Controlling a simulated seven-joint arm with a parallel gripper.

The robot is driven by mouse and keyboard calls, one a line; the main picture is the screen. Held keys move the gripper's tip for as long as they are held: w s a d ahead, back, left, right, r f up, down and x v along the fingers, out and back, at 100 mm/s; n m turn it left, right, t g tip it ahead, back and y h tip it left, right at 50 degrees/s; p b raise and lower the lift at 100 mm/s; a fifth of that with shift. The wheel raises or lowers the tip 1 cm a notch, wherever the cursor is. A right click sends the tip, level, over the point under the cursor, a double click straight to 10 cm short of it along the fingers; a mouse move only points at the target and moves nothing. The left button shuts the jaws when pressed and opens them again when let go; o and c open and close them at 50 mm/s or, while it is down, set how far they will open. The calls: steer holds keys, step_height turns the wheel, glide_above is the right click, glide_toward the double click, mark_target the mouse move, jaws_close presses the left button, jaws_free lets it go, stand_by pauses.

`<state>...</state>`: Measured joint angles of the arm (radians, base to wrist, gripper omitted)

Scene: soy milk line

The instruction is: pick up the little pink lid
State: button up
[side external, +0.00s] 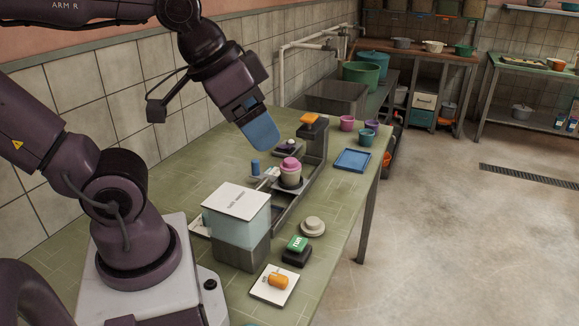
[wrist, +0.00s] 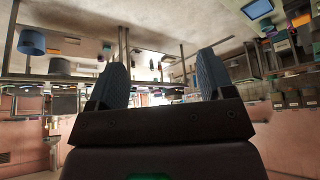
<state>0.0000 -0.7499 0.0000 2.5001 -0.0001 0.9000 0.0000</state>
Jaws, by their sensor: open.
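The little pink lid (side external: 291,163) sits on top of a pale cup (side external: 290,178) in the side view. The cup stands on a dark round base in the narrow line on the green table. My gripper (side external: 266,146) is above and to the left of the lid in the picture, with its blue fingers angled down and apart from the lid. In the wrist view my gripper (wrist: 163,72) shows two blue fingers spread wide with nothing between them. The lid cannot be made out in the wrist view, which looks across the room upside down.
A white-topped box (side external: 236,199) stands in front of the line. An orange-topped post (side external: 310,120) rises behind the lid. A blue tray (side external: 352,160) and small cups (side external: 366,136) are to the right. A green-topped block (side external: 297,245) and round pale disc (side external: 312,226) are nearer.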

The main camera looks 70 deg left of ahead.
mark_target(291, 161)
steer(key=shift+o, duration=1.3)
steer(key=w+a+f+m+g+y, duration=0.2)
steer(key=w+a+f+m+y, duration=0.2)
steer(key=a+f, duration=0.4)
steer(key=w+a+f+m+g+y, duration=0.2)
steer(key=w+a+f+m+y, duration=0.3)
steer(key=w+a+f+m, duration=0.2)
steer(key=w+a+f+m+g+y, duration=0.2)
steer(key=w+a+f+m+y, duration=0.2)
steer(key=a+f, duration=0.5)
steer(key=shift+w+a+f+m+y, duration=0.35)
steer(key=shift+w+a+m, duration=0.45)
steer(key=shift+m, duration=0.4)
steer(key=shift+x, duration=3)
steer(key=shift+w+r, duration=0.1)
steer(key=shift+w, duration=0.05)
steer(key=shift+c, duration=0.2)
